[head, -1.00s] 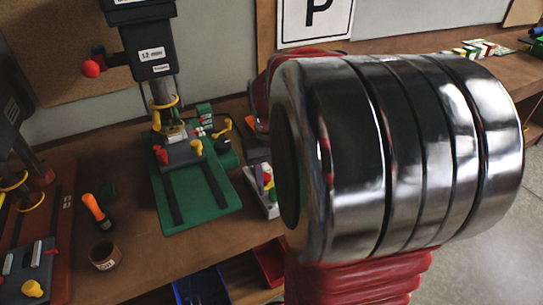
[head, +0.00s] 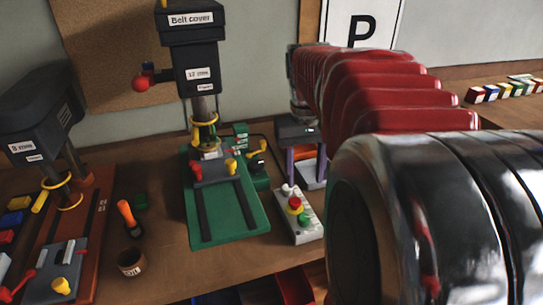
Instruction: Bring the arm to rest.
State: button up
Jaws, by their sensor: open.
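My arm fills the right side of the head view, with a large shiny metal joint in front and a red ribbed link behind it. The red link reaches back over the bench towards the wall. I cannot make out my gripper's fingers; the arm's far end is partly hidden behind the link. Nothing is seen held.
A bench drill on a green base (head: 243,222) stands mid-bench, a second drill (head: 38,112) at left. A control box with red and yellow buttons (head: 307,228), an orange-handled tool (head: 126,213) and a brown cup (head: 131,263) stand nearby. A P sign (head: 361,22) hangs behind.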

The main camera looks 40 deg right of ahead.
dwell(0.4)
jog(key=s+a+f+n+t, duration=0.2)
jog(key=a+t, duration=0.1)
jog(key=a, duration=0.8)
jog(key=s+a+f+n+t, duration=0.2)
jog(key=s+a+n, duration=0.1)
jog(key=a, duration=0.8)
jog(key=shift+s+a+t+y, duration=0.15)
jog(key=shift+a+t+y, duration=0.15)
jog(key=shift+a+t, duration=0.1)
dwell(0.3)
